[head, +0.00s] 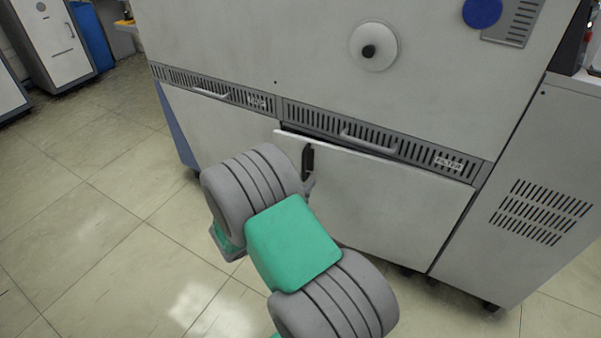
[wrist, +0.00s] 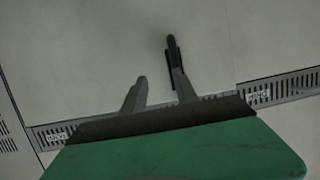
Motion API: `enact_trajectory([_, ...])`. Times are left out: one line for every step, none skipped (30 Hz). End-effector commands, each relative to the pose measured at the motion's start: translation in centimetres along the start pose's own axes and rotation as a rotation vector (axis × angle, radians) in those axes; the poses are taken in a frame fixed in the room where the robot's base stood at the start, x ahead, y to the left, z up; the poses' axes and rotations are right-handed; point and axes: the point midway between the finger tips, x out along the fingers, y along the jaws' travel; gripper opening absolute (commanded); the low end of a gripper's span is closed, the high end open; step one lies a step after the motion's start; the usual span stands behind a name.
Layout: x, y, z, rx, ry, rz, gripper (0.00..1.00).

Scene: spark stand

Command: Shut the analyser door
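The analyser (head: 240,45) is a large pale cabinet with lower doors under a grey vent strip. Its right lower door (head: 390,200) stands slightly ajar: the upper left edge juts out and a dark gap shows under the strip. A black upright handle (head: 308,160) sits near that door's left edge. My gripper (head: 311,183) is at the handle, mostly hidden behind my arm. In the wrist view, my gripper's two fingers (wrist: 159,77) are apart with nothing between them. The black handle (wrist: 172,48) is at the tip of the right finger; whether they touch I cannot tell.
The left lower door (head: 220,130) looks flush, with a blue side panel (head: 177,130) at its left. A grey vented cabinet (head: 530,190) stands close on the right. The tiled floor (head: 90,220) is clear on the left. A blue bin (head: 92,38) stands far back.

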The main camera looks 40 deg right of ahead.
Motion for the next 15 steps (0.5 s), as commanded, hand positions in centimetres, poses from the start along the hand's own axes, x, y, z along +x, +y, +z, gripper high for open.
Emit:
enact_trajectory([0.9,0.1,1.0,-0.011,0.105,-0.038,0.36])
enact_trajectory([1.1,0.0,1.0,-0.013,0.160,-0.071,0.36])
enact_trajectory([1.0,-0.4,1.1,-0.018,0.216,-0.115,0.36])
enact_trajectory([0.9,-0.7,1.3,-0.022,0.245,-0.145,0.36])
enact_trajectory([0.8,-0.9,1.4,-0.026,0.267,-0.170,0.36])
enact_trajectory([0.7,-1.2,1.4,-0.030,0.286,-0.194,0.36])
enact_trajectory([0.7,-1.3,1.4,-0.032,0.296,-0.206,0.36])
enact_trajectory([0.8,-1.4,1.4,-0.031,0.300,-0.212,0.36])
enact_trajectory([1.2,-1.6,1.2,-0.030,0.303,-0.214,0.36])
enact_trajectory([1.6,-1.6,1.1,-0.029,0.303,-0.214,0.36])
enact_trajectory([2.0,-1.7,0.9,-0.028,0.303,-0.212,0.36])
enact_trajectory([2.8,-1.8,0.6,-0.027,0.304,-0.212,0.36])
enact_trajectory([3.4,-1.9,0.5,-0.027,0.303,-0.211,0.36])
enact_trajectory([4.0,-2.0,0.3,-0.028,0.302,-0.210,0.36])
enact_trajectory([4.7,-2.2,0.1,-0.027,0.303,-0.211,0.36])
